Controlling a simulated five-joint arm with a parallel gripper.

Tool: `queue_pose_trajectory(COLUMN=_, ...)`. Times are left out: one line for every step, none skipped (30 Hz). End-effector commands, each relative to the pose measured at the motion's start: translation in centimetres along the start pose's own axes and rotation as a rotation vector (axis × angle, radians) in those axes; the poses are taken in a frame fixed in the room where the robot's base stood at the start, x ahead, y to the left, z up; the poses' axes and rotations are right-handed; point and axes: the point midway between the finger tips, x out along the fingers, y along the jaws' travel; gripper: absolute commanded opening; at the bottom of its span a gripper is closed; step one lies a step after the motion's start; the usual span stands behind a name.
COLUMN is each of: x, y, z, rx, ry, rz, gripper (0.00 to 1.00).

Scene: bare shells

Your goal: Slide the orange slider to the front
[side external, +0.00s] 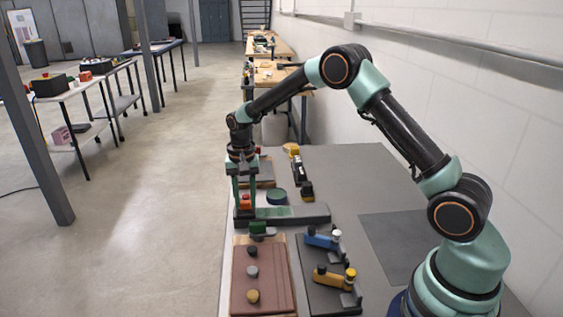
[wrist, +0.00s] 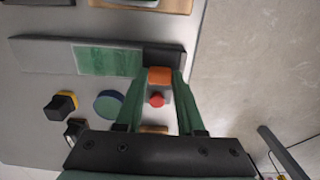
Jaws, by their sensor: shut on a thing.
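The orange slider (side external: 245,202) stands at the left end of a long grey slide base (side external: 318,214) with a green panel (side external: 275,212) along it. In the wrist view the orange slider (wrist: 159,75) sits at the dark right end of the base (wrist: 42,56), beside the green panel (wrist: 108,60). My gripper (side external: 246,207) reaches straight down with one green finger on each side of the slider. In the wrist view the fingertips (wrist: 159,80) close on the slider's two sides. The slider's underside is hidden.
A round blue-green knob (side external: 276,196) stands just behind the base. A brown board (side external: 264,288) with several knobs and a dark board with blue and yellow levers (side external: 324,240) lie nearer the camera. The bench's left edge is close to the slider, with open floor beyond.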

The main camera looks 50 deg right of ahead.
Motion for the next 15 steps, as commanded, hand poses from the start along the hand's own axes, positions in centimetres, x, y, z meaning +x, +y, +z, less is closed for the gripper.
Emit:
queue_pose_trajectory(x=-0.16, y=-0.35, z=0.00, rx=-0.002, ry=0.002, rz=-0.002, gripper=0.00)
queue_pose_trajectory(x=-0.17, y=-0.44, z=-0.01, rx=-0.002, ry=0.002, rz=-0.002, gripper=0.00)
queue_pose_trajectory(x=-0.17, y=-0.53, z=-0.01, rx=-0.002, ry=0.003, rz=-0.002, gripper=0.00)
queue_pose_trajectory(x=-0.18, y=-0.59, z=-0.01, rx=-0.002, ry=0.003, rz=-0.003, gripper=0.00)
queue_pose_trajectory(x=-0.18, y=-0.63, z=-0.01, rx=-0.003, ry=0.004, rz=-0.003, gripper=0.00)
queue_pose_trajectory(x=-0.19, y=-0.68, z=-0.01, rx=-0.003, ry=0.005, rz=-0.004, gripper=0.00)
queue_pose_trajectory(x=-0.19, y=-0.71, z=-0.01, rx=-0.003, ry=0.005, rz=-0.005, gripper=0.00)
queue_pose_trajectory(x=-0.19, y=-0.73, z=-0.01, rx=-0.004, ry=0.006, rz=-0.005, gripper=0.00)
queue_pose_trajectory(x=-0.19, y=-0.77, z=-0.02, rx=-0.004, ry=0.007, rz=-0.006, gripper=0.00)
queue_pose_trajectory(x=-0.19, y=-0.80, z=-0.02, rx=-0.004, ry=0.007, rz=-0.007, gripper=0.00)
queue_pose_trajectory(x=-0.20, y=-0.82, z=-0.03, rx=-0.004, ry=0.008, rz=-0.008, gripper=0.00)
queue_pose_trajectory(x=-0.20, y=-0.84, z=-0.06, rx=-0.004, ry=0.009, rz=-0.008, gripper=0.00)
queue_pose_trajectory(x=-0.20, y=-0.85, z=-0.07, rx=-0.004, ry=0.010, rz=-0.009, gripper=0.41)
queue_pose_trajectory(x=-0.20, y=-0.85, z=-0.09, rx=-0.004, ry=0.010, rz=-0.009, gripper=0.53)
queue_pose_trajectory(x=-0.19, y=-0.81, z=-0.09, rx=-0.004, ry=0.009, rz=-0.009, gripper=0.68)
